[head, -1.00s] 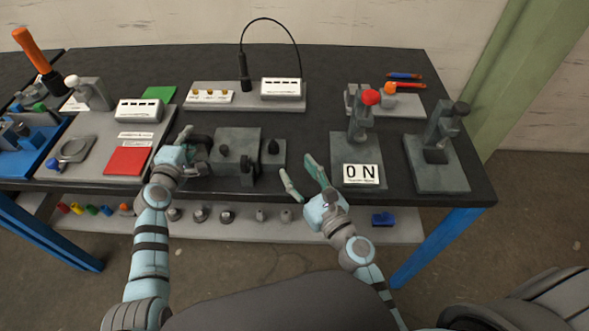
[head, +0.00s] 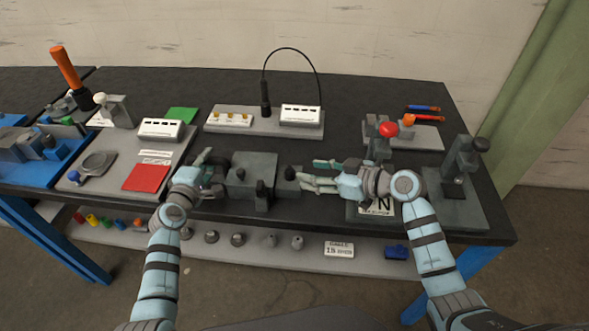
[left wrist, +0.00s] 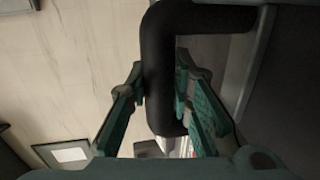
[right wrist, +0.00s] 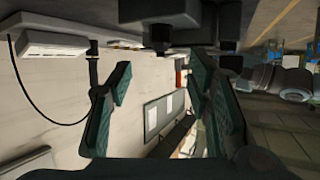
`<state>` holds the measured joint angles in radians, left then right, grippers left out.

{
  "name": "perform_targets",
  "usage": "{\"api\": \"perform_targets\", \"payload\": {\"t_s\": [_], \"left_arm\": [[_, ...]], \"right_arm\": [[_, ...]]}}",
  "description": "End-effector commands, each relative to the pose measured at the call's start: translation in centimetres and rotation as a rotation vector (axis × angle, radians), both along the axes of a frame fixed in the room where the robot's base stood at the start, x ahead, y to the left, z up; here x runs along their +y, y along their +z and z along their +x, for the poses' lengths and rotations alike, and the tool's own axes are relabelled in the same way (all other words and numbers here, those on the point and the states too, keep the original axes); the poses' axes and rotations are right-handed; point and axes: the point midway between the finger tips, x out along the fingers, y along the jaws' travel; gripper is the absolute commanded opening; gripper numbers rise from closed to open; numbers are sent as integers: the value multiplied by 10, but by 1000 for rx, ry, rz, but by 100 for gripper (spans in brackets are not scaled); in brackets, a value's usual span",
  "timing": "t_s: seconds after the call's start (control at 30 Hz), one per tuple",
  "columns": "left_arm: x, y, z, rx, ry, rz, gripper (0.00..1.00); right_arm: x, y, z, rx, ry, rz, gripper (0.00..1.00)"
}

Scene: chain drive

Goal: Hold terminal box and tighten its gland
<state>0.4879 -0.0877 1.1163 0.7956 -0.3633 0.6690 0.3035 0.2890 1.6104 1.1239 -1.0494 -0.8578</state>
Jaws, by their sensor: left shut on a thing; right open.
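The grey terminal box (head: 252,170) sits on the dark bench in the head view. A black bent handle stands out from its left side. My left gripper (head: 212,178) is shut on this handle, which shows between the fingers in the left wrist view (left wrist: 160,75). A black knob-like part, apparently the gland (head: 290,173), is at the box's right side. My right gripper (head: 316,175) points left at it, open, with its fingertips close by. In the right wrist view a black round part (right wrist: 158,35) shows beyond the open fingers; contact cannot be told.
A grey fixture with a red knob (head: 387,129) stands behind my right forearm, and its "N" card (head: 377,207) is partly covered. Another lever fixture (head: 459,170) is at the right. A board with a white display box (head: 300,115) lies behind.

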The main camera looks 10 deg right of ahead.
Motion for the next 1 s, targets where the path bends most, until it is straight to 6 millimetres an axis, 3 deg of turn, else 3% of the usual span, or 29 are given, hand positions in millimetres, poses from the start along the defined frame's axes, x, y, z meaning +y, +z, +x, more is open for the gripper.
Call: {"api": "perform_targets", "payload": {"t_s": [0.23,0.57,0.6,0.87,1.0], "left_arm": [[0,0,0,1,0,0,0],[1,0,0,1,1,0,0],[1,0,0,1,1,0,0],[0,0,0,1,1,0,0],[0,0,0,1,0,0,0]], "right_arm": [[38,-21,37,3,1,6,46],[47,-26,45,1,1,3,46],[46,-26,45,1,1,3,44],[46,-26,45,2,0,3,3],[47,-27,44,2,-23,4,0]]}}
